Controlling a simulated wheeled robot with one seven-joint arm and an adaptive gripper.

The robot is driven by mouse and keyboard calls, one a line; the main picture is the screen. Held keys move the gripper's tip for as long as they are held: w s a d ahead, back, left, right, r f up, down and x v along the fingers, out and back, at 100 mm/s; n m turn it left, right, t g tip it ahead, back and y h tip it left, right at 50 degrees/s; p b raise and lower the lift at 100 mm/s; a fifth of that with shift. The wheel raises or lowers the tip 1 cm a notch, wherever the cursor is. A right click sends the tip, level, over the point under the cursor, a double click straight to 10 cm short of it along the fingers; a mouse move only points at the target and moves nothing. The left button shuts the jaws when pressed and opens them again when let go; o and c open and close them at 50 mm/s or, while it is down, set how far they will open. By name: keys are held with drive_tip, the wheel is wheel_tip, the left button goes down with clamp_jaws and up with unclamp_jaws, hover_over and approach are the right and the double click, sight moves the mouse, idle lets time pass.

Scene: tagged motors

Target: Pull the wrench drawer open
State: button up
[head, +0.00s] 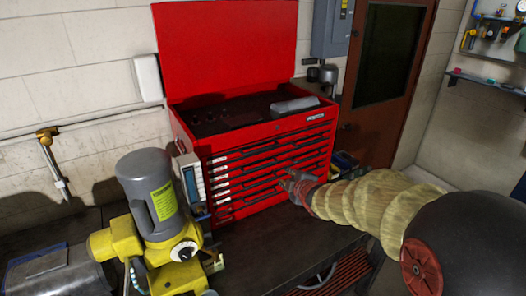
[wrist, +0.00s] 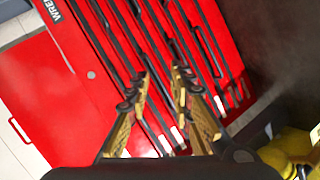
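The red tool chest (head: 245,170) stands on the dark bench with its lid raised. Its front has several stacked drawers with dark pull strips and small pale labels, and all look closed. In the wrist view the chest front (wrist: 85,72) is tilted, with partly cut-off lettering that reads "WREN" at the top left. I cannot tell which drawer that lettering marks. My gripper (head: 295,183) is in front of the right half of the drawers. In the wrist view my gripper (wrist: 158,83) is open, with its two fingers apart over the dark strips. Contact with a strip cannot be told.
A yellow and grey motor (head: 152,210) stands on the bench at the left front of the chest. A grey metal cylinder (head: 55,272) lies at the far left. Small items sit right of the chest. Some bare bench top (head: 262,238) shows before it.

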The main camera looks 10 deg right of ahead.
sight(262, 166)
drive_tip(key=shift+w+a+f+n+t+y+p, duration=0.3)
drive_tip(key=shift+w+a+f+n+y+p, duration=0.65)
drive_tip(key=shift+w, duration=1.4)
drive_tip(key=shift+w+a+f+n+t+y+p, duration=0.3)
drive_tip(key=shift+w+a+f+n+y+p, duration=0.25)
drive_tip(key=shift+w+a+n+p, duration=1.3)
drive_tip(key=shift+w+a+f+n+t+y+p, duration=0.1)
drive_tip(key=shift+w+a+f+n+t+y, duration=0.45)
drive_tip(key=shift+w, duration=2.3)
drive_tip(key=shift+d+n+g+y, duration=0.25)
drive_tip(key=shift+d+n, duration=0.05)
drive_tip(key=shift+n, duration=0.05)
drive_tip(key=shift+c, duration=1.3)
clamp_jaws()
